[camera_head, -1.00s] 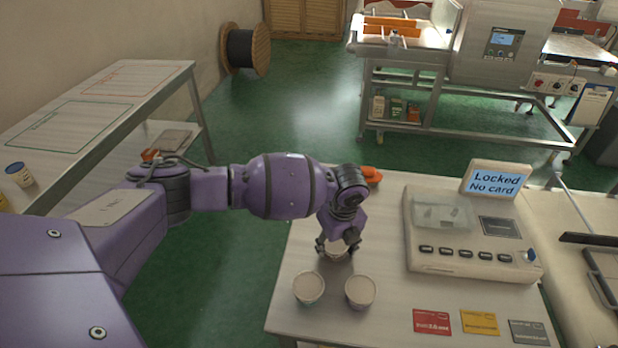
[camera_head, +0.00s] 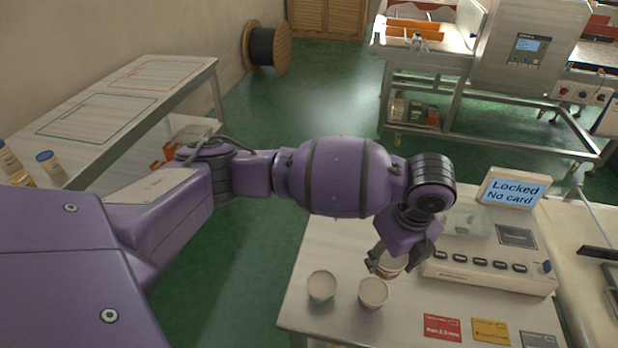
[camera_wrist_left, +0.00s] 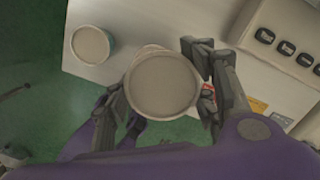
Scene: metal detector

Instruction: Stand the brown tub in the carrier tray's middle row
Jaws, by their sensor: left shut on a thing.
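My left gripper (camera_head: 396,257) is shut on a tub (camera_head: 391,268) with a pale lid and a brownish side, which I take to be the brown tub. It hangs beside the near left corner of the card console. In the left wrist view the held tub's round lid (camera_wrist_left: 162,84) sits between the fingers and hides much of what lies below. Two other pale-lidded tubs, one on the left (camera_head: 321,287) and one on the right (camera_head: 373,293), stand on the table. I cannot make out the carrier tray. My right gripper is not in view.
The card console (camera_head: 480,272) reads "Locked No card". A red card (camera_head: 442,329), a yellow card (camera_head: 491,332) and a grey card (camera_head: 538,340) lie in front of it. A steel table (camera_head: 120,105) with outlined areas stands at left. Green floor lies between.

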